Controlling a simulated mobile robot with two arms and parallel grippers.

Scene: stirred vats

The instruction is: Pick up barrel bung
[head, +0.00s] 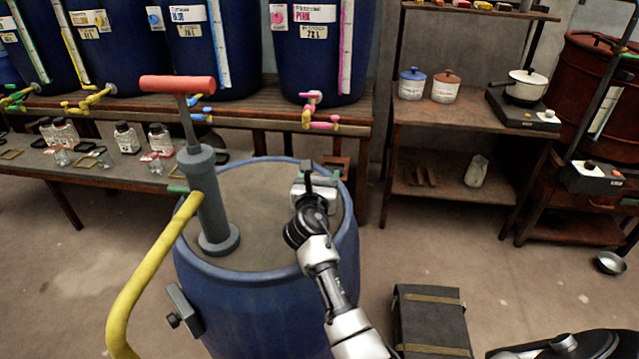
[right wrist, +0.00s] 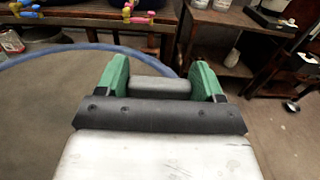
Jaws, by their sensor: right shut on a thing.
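The blue barrel (head: 262,310) stands in the middle of the head view, with a grey hand pump (head: 208,200) upright on its lid. My right gripper (head: 321,174) is over the far right part of the lid, near the rim. In the right wrist view its green fingers (right wrist: 161,80) are shut on a grey, rounded piece, which looks like the barrel bung (right wrist: 160,88). The bung's lower side is hidden, so I cannot tell whether it is clear of the lid. My left gripper is not in view.
A yellow hose (head: 150,270) arches from the pump down the left side. Behind stands a wooden bench (head: 262,112) with large blue vats and coloured taps. A shelf (head: 455,135) with pots stands at the back right. A dark case (head: 432,322) lies on the floor, right of the barrel.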

